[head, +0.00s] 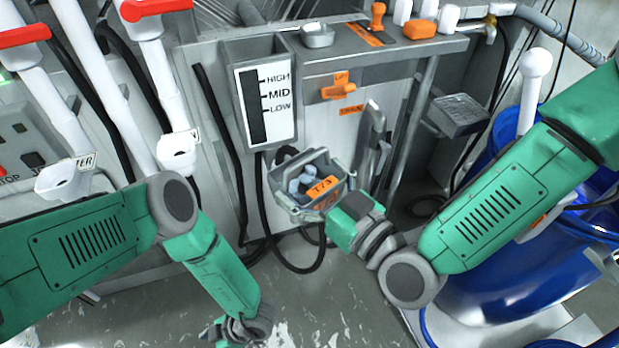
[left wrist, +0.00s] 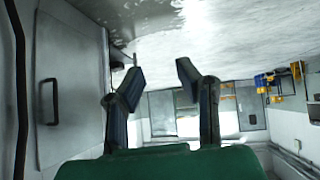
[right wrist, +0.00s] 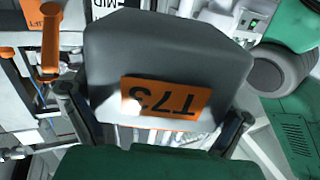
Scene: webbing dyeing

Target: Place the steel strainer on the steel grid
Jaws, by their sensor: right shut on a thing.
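A grey steel container with an orange T73 label (head: 283,198), which I take to be the strainer, is held in the air in front of the machine. Some bluish-grey lumps show inside it in the head view. My right gripper (head: 328,206) is shut on it. In the right wrist view, the container (right wrist: 165,60) sits between the fingers and hides their tips. A small grey steel box with a grid-like top (head: 457,112), likely the steel grid, is fixed to the machine at right, apart from the container. My left gripper (left wrist: 160,72) is open and empty, low over the floor.
A blue barrel (head: 500,255) stands at right below the box. A shelf (head: 390,48) with small fittings runs above. The floor (head: 330,290) in front is clear.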

